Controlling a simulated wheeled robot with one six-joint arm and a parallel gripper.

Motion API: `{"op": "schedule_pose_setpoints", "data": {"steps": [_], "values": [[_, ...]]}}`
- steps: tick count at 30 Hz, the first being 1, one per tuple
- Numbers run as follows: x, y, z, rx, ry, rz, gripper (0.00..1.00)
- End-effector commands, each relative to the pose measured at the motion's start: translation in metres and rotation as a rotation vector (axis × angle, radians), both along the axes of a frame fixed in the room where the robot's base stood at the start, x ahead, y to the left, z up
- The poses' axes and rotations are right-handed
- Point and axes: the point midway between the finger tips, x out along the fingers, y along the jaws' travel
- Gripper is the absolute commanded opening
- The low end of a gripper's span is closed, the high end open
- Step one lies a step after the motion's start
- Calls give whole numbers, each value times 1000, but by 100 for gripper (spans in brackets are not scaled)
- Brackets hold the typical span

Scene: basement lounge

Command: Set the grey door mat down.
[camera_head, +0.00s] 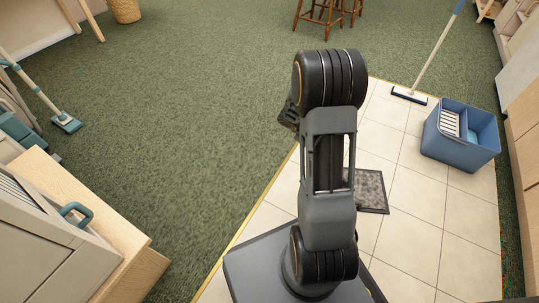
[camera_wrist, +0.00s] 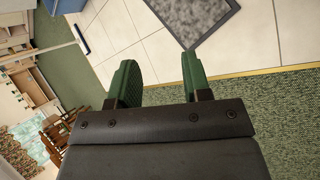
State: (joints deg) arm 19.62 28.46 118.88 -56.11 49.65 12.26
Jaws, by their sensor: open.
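The grey door mat (camera_head: 372,191) lies flat on the pale tiled floor in the head view, just right of my arm, which hides its left part. The mat also shows at the top of the wrist view (camera_wrist: 197,18), cut off by the picture's edge. My gripper (camera_wrist: 158,72) is open, with its two green fingers apart and nothing between them. The mat is beyond the fingertips and apart from them. In the head view the fingers are hidden behind my arm.
A blue bucket (camera_head: 461,138) and a floor mop (camera_head: 409,96) stand on the tiles at right. Green carpet (camera_head: 180,110) lies open at left, past a yellow edge strip. Wooden stools (camera_head: 326,14) stand at the back. A cabinet (camera_head: 65,240) is at lower left.

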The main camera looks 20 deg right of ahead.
Motion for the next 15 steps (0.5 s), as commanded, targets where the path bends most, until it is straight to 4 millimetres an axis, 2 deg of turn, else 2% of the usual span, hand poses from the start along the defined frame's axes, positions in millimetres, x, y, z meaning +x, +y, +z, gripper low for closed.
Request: {"op": "schedule_pose_setpoints", "data": {"steps": [1,6,12,15], "values": [[-1,24,28,33,-66,-23,44],[-21,104,88,200,-252,-98,44],[-53,179,128,420,-416,-134,44],[-67,205,139,511,-469,-137,44]]}}
